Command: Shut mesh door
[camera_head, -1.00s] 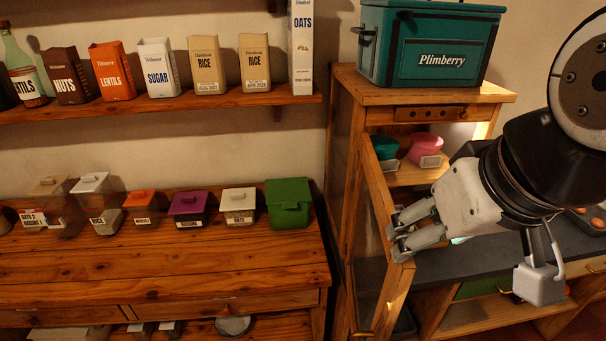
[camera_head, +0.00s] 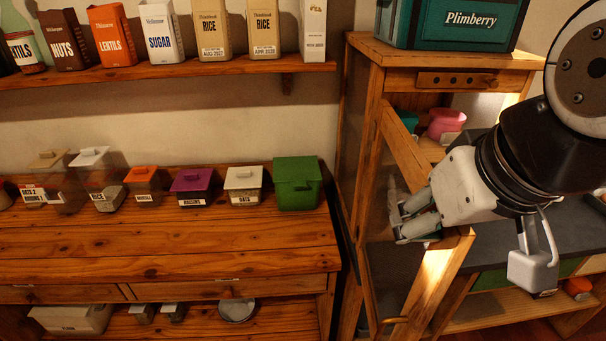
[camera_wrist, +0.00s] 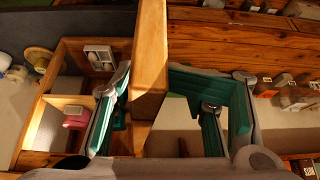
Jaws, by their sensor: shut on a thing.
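The mesh door (camera_head: 405,148) is a pine frame around a dark mesh panel. It stands ajar on the front of the pine cabinet (camera_head: 430,52), its free edge swung out from the opening. My gripper (camera_head: 414,216) is at the upper part of the door's free edge, shut on the wooden frame. In the wrist view the door's frame (camera_wrist: 150,55) runs between the two teal-padded fingers of my gripper (camera_wrist: 152,90). The fingers and wrist hide part of the frame and the opening.
A teal Plimberry box (camera_head: 462,22) stands on the cabinet. A pink container (camera_head: 445,122) sits inside. A dark counter (camera_head: 560,235) lies to the right. On the left are a wall shelf of cartons (camera_head: 215,72) and a pine sideboard (camera_head: 180,240) with lidded containers.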

